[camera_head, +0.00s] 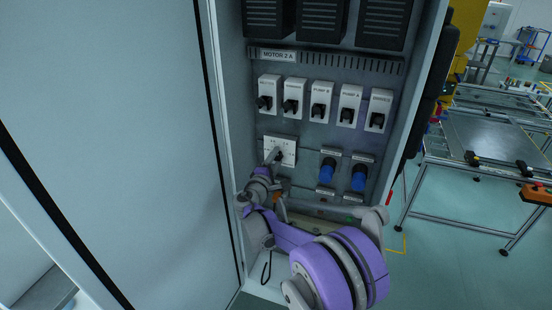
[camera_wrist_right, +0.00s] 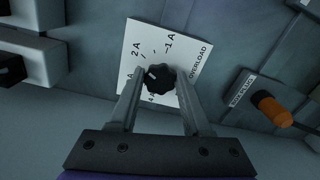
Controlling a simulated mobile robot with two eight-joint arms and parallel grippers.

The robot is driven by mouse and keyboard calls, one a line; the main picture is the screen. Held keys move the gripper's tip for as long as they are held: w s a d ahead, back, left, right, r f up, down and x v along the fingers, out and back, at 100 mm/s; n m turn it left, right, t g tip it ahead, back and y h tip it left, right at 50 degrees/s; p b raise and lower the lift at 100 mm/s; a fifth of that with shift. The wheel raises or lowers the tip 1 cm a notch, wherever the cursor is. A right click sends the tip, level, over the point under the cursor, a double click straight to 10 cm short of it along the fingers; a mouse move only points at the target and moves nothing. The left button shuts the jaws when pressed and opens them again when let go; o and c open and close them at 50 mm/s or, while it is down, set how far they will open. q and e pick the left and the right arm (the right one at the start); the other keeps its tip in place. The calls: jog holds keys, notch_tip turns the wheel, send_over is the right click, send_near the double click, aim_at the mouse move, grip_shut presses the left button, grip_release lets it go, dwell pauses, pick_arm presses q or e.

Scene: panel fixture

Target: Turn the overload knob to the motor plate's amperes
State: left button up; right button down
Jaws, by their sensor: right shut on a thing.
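The overload knob (camera_wrist_right: 159,79) is black and round, on a white dial plate (camera_wrist_right: 190,62) marked OVERLOAD. The marks 1 A, 2 A and 4 A show; another, left of the knob, is partly hidden by a finger. The knob's white mark faces up-left in the right wrist view; I cannot tell its exact setting. My right gripper (camera_wrist_right: 160,85) is shut on the knob, a finger on each side. In the head view, my right gripper (camera_head: 274,157) reaches the dial plate (camera_head: 289,144). The motor plate (camera_head: 278,55) reads MOTOR 2 A. My left gripper is not in view.
A row of several black switches on white plates (camera_head: 321,99) is above the dial. Two blue knobs (camera_head: 327,170) are to its right. An orange part (camera_wrist_right: 271,106) is right of the dial in the wrist view. The cabinet door (camera_head: 120,130) stands at the left.

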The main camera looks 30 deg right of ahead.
jog(key=shift+m, duration=0.3)
jog(key=shift+c, duration=1.7)
grip_release()
jog(key=b+v, duration=0.1)
jog(key=v, duration=1)
